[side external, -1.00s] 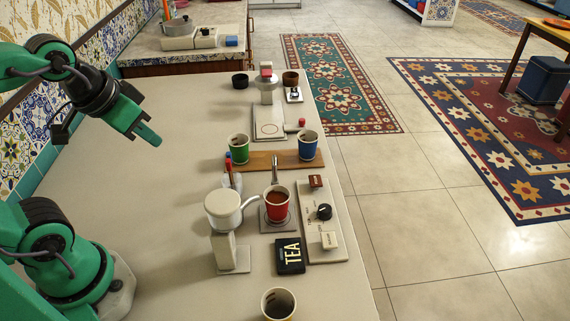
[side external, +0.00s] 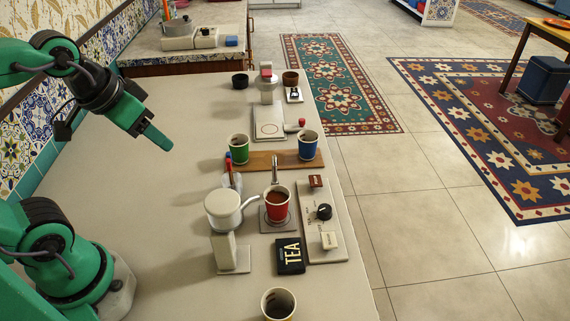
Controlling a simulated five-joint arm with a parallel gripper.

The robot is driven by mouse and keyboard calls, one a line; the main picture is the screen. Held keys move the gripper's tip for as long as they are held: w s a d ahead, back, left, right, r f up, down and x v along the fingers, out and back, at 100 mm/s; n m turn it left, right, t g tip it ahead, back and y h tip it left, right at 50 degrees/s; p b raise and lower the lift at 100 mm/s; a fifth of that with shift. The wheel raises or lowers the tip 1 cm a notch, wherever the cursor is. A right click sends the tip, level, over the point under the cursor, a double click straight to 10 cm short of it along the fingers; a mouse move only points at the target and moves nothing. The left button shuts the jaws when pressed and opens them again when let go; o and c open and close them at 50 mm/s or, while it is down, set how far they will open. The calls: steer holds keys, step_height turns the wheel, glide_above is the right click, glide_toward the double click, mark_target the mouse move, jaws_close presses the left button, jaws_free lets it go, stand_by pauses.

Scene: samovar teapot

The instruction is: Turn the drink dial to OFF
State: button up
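The drink dial is a black round knob (side external: 324,212) on a pale control panel (side external: 314,251) at the right side of the table. Its pointer setting is too small to read. A dark red button (side external: 316,181) sits above it on the panel and a cream block (side external: 329,240) below it. A red cup (side external: 277,205) with dark liquid stands under the spout, left of the panel. My gripper (side external: 162,143) is up at the left, well away from the dial. Its fingers are seen edge-on, and I cannot tell whether they are apart.
A white teapot (side external: 223,207) on a stand is left of the red cup. A black TEA sign (side external: 290,256) and a yellow-rimmed cup (side external: 278,303) are nearer. Green (side external: 238,148) and blue (side external: 308,145) cups stand on a wooden board (side external: 273,161). The table's left middle is clear.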

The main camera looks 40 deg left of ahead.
steer(key=w+d+m+g, duration=0.15)
steer(key=w+d, duration=0.25)
steer(key=w, duration=0.4)
steer(key=m+g, duration=0.4)
glide_above(325, 208)
steer(key=f, duration=1.5)
steer(key=shift+a, duration=0.3)
steer(key=shift+d+f, duration=0.35)
steer(key=shift+f, duration=0.1)
steer(key=shift+f, duration=3.9)
steer(key=shift+c, duration=0.4)
